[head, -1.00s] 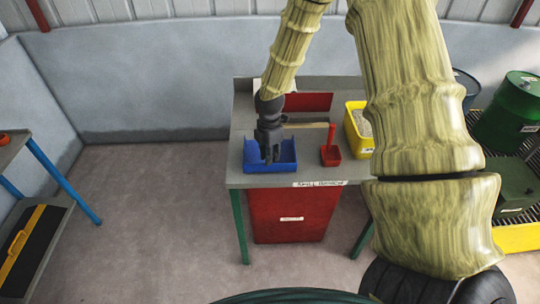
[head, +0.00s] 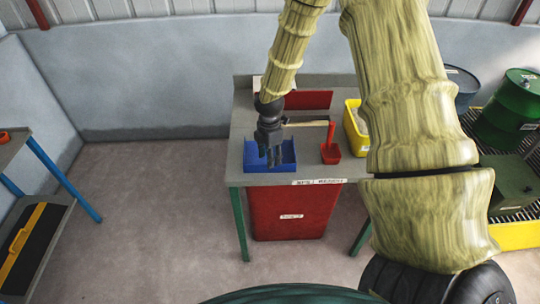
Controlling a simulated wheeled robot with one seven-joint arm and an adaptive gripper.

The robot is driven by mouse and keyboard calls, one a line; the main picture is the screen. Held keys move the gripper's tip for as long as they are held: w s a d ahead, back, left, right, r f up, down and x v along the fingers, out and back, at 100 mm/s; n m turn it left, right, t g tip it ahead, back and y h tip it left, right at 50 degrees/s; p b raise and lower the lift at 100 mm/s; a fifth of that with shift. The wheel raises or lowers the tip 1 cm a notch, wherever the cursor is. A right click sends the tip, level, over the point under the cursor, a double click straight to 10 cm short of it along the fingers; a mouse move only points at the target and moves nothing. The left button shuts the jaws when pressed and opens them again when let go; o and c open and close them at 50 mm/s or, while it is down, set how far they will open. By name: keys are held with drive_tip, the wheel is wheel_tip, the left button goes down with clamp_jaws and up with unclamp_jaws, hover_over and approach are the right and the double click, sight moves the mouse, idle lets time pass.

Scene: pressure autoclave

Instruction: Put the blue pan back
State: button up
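The blue pan (head: 255,164) is a shallow tray with raised walls. It sits on the grey bench top (head: 300,174), at the bench's front left. My gripper (head: 274,157) points down over the pan's right half and hides part of its back and inside. Its fingertips look low, near the pan, but I cannot tell whether they touch it. The fingers are too small and dark to show whether they are open or shut.
A red scoop (head: 330,151) stands just right of the pan. A yellow bin (head: 356,128) with pale material is further right. A light wooden handle (head: 305,124) lies behind. A red bin (head: 293,213) stands under the bench.

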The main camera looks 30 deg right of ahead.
drive_tip(key=shift+r+b, duration=1.45)
drive_tip(key=shift+r, duration=4.7)
drive_tip(key=shift+d, duration=0.1)
